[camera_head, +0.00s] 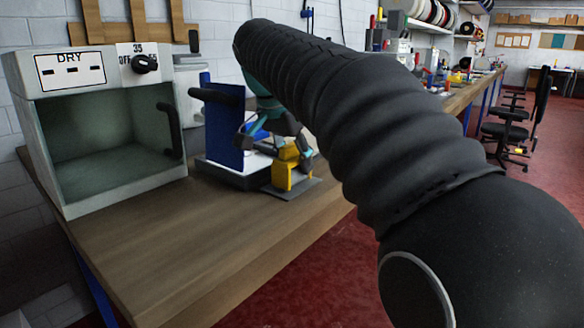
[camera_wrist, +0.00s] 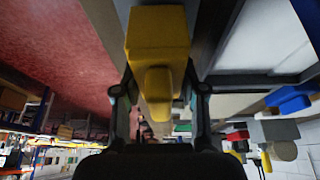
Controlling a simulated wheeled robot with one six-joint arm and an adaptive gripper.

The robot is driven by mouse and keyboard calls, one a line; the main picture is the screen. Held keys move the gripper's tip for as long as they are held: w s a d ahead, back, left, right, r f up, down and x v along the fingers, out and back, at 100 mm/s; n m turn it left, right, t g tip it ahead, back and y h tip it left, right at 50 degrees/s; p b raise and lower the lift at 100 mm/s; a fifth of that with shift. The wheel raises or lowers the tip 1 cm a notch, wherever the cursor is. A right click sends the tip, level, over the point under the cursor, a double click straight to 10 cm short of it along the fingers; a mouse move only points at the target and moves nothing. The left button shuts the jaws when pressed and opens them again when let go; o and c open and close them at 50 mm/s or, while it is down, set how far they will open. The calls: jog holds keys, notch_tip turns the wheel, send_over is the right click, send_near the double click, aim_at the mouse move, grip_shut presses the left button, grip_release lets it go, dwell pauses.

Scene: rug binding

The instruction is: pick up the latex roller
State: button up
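My gripper (camera_head: 275,145), teal and black, hangs over the bench at the yellow piece. In the wrist view my gripper (camera_wrist: 160,95) has its two dark fingers spread, one on each side of a yellow block (camera_wrist: 158,35) with a rounded nub toward the camera. I see no clear grip on it. In the head view the yellow block (camera_head: 287,176) stands on a grey plate, partly hidden by the fingers. I cannot tell for sure whether it belongs to the latex roller. A black cylinder (camera_head: 215,97) shows at the blue upright board (camera_head: 224,135) just left of my gripper.
A dark-sided tray (camera_head: 232,175) with a white top holds the blue board. A drying cabinet (camera_head: 100,135) marked "DRY" stands at the left. The bench's front surface (camera_head: 180,250) is clear. Red floor (camera_head: 320,285) lies beyond its right edge.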

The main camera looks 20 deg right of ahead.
grip_shut()
jog(key=shift+r, duration=0.85)
notch_tip(320, 180, up, 2)
jog(key=shift+r, duration=0.25)
jog(key=d+r, duration=0.6)
jog(key=d, duration=0.5)
jog(key=shift+s+d+r, duration=0.35)
jog(key=shift+r, duration=0.05)
jog(key=shift+o, duration=1.2)
grip_release()
jog(key=c, duration=0.5)
